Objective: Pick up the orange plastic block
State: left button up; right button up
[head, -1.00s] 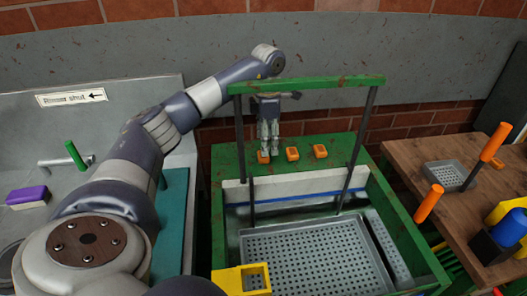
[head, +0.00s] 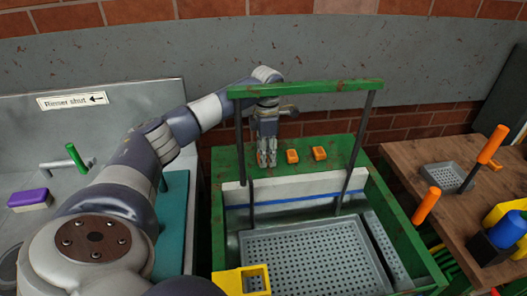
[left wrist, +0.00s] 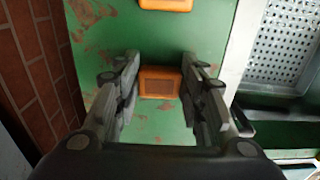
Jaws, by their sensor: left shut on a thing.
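My left gripper (head: 267,158) points down over the far green ledge (head: 338,142), at the left end of the row of orange blocks. It is shut on an orange plastic block (left wrist: 160,82), which shows between its fingers in the left wrist view. In the head view the fingers hide this block. I cannot tell whether it still touches the ledge. A second orange block (head: 292,156) and a third orange block (head: 319,153) lie to the right on the ledge, apart from the gripper. My right gripper is not in view.
A green frame bar (head: 305,88) on dark posts stands in front of my left forearm's end. A perforated metal tray (head: 300,262) lies nearer. A wooden table (head: 420,160) with orange-handled tools is on the right, a sink with a purple-topped brush (head: 30,199) on the left.

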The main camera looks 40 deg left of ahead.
pick_arm(q)
jog(key=shift+r, duration=0.65)
jog(key=shift+s+d+r+b, duration=0.15)
jog(key=shift+r+b, duration=0.2)
jog(key=shift+r, duration=0.2)
jog(key=shift+w+d+r+b, duration=0.15)
jog(key=shift+r+b, duration=0.15)
jog(key=shift+r, duration=0.25)
jog(key=s+d+b, duration=0.1)
jog(key=s+d, duration=0.2)
jog(key=d, duration=0.4)
jog(key=s+d+r+b, duration=0.1)
jog(key=s+d, duration=0.2)
jog(key=d, duration=0.4)
jog(key=shift+s+r+b, duration=0.25)
jog(key=shift+b, duration=0.05)
